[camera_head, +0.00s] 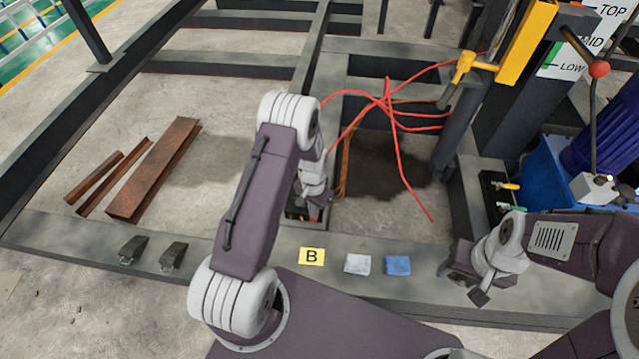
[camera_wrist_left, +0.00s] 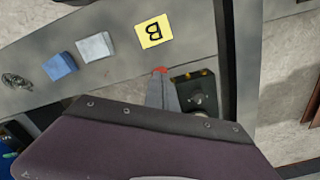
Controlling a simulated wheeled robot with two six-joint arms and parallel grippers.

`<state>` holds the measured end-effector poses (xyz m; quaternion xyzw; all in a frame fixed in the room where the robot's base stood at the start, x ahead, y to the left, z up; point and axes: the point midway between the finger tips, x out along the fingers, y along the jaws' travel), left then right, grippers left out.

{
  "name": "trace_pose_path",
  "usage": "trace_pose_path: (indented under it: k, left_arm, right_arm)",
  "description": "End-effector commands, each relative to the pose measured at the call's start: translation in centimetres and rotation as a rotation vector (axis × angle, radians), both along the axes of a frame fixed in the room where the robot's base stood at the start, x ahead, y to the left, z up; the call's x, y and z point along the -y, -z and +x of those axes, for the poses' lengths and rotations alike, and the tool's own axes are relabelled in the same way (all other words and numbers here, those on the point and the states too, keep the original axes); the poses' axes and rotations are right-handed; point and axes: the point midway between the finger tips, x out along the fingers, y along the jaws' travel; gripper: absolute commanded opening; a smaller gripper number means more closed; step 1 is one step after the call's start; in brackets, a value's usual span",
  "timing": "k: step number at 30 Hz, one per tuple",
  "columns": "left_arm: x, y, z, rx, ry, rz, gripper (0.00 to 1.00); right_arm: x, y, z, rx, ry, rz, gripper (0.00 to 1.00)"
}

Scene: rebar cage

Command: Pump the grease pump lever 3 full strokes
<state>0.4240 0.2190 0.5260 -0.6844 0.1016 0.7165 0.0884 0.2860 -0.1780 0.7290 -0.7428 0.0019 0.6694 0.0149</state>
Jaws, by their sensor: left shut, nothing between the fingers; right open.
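A thin upright lever with a red ball knob (camera_head: 599,69) stands at the right edge of the head view, above a small pale block (camera_head: 594,188) beside a blue tank (camera_head: 545,172). It looks like the pump lever.
A yellow "B" card (camera_head: 311,256), a white cloth (camera_head: 357,264) and a blue cloth (camera_head: 397,265) lie on the front beam (camera_head: 70,238). Red hoses (camera_head: 390,115) hang over the dark opening. Rusty steel pieces (camera_head: 155,165) lie left.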

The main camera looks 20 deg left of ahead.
Motion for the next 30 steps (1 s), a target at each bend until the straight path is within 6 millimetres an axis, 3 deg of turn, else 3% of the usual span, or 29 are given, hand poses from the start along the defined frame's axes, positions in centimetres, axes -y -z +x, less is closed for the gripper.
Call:
trace_pose_path:
  k: [3, 18, 30]
  left_arm:
    - [-0.3, -2.0, 1.0, 0.002, 0.0, 0.0, 0.0]
    - [-1.2, -7.9, 4.7, 0.001, 0.0, 0.001, 0.0]
    - [-1.3, -8.3, 5.1, -0.001, 0.0, 0.0, 0.0]
  right_arm:
    - [0.0, -1.5, 0.0, 0.0, 0.0, 0.0, 0.51]
    - [0.0, -5.0, 0.0, 0.0, 0.0, 0.0, 0.51]
    - [0.0, -5.0, 0.0, 0.0, 0.0, 0.0, 0.51]
